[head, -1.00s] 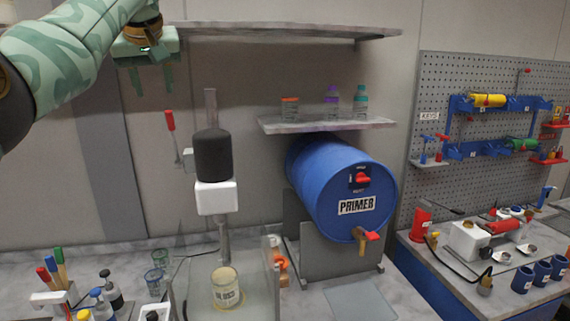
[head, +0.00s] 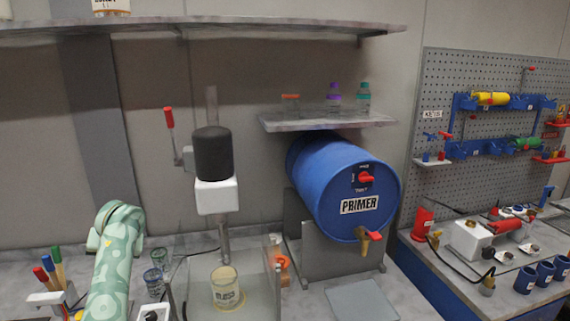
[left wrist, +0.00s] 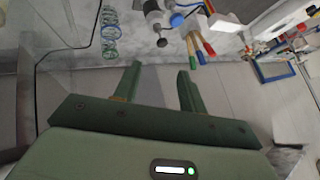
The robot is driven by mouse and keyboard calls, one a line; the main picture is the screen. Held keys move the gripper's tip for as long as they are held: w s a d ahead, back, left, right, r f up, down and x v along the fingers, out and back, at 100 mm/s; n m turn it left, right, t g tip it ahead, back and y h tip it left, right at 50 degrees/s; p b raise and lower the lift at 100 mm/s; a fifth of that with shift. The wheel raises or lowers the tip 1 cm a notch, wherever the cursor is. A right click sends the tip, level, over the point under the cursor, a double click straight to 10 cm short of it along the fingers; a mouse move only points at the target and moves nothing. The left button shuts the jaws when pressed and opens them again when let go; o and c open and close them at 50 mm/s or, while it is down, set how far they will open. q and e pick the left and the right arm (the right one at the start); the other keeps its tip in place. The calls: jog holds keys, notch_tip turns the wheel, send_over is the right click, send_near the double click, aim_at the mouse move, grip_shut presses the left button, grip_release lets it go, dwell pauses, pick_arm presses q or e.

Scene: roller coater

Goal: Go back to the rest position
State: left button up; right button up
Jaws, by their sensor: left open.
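My left arm (head: 112,265) comes up from the bottom left of the head view, in front of the bench; its gripper cannot be made out there. In the left wrist view my left gripper (left wrist: 158,82) is open, with two green fingers apart and nothing between them. My right gripper is in neither view.
Pens (head: 50,268) and glasses (head: 154,280) stand near my left arm. A shelf (head: 230,26) spans above.

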pick_arm(q)
jog(key=s+d+f+m, duration=0.1)
jog(key=s+f+m, duration=0.2)
jog(key=s+f, duration=0.65)
jog(key=s+d+f+m+t+h, duration=0.1)
jog(key=s+d+m, duration=0.4)
jog(key=s, duration=0.8)
jog(key=s+d+f+m+t+h, duration=0.1)
jog(key=s+d+f+m, duration=0.15)
jog(key=s+d, duration=0.7)
jog(key=s+d+f+g+h+b, duration=0.1)
jog(key=s+f+b, duration=0.2)
jog(key=f, duration=0.9)
jog(key=s+f+g+h+b, duration=0.1)
jog(key=s+f+b, duration=0.15)
jog(key=f, duration=0.95)
jog(key=s+d+f+g+h+b, duration=0.1)
jog(key=s+f+h+b, duration=0.15)
jog(key=f, duration=1.05)
jog(key=s+f+n+g+b, duration=0.2)
jog(key=s+f+b, duration=0.3)
jog(key=s+f, duration=1.2)
jog(key=shift+s+a+f+n+g, duration=0.4)
jog(key=shift+s+n, duration=0.25)
jog(key=shift+s, duration=0.5)
